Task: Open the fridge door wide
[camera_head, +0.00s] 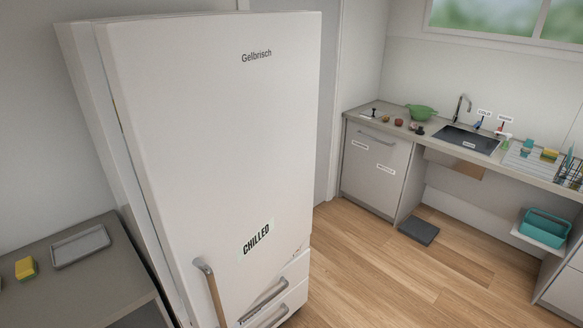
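The white fridge (75,60) stands tall at the left-centre of the head view. Its door (200,150) carries the name "Gelbrisch" and a "CHILLED" label (257,238). The upright door handle (213,293) is low near the door's left edge, with a grey curved top and a tan bar; its lower end is cut off by the frame. A narrow dark seam runs along the door's left side; I cannot tell whether the door is slightly ajar. Neither of my grippers is in view, and nothing visible touches the handle.
Drawer handles (263,299) jut out below the door. A counter (90,275) at the left holds a grey tray (80,246) and a yellow-green sponge (26,268). The wooden floor (370,265) is open at the right, before a sink counter (430,138). A dark grey flat block (418,231) lies on the floor.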

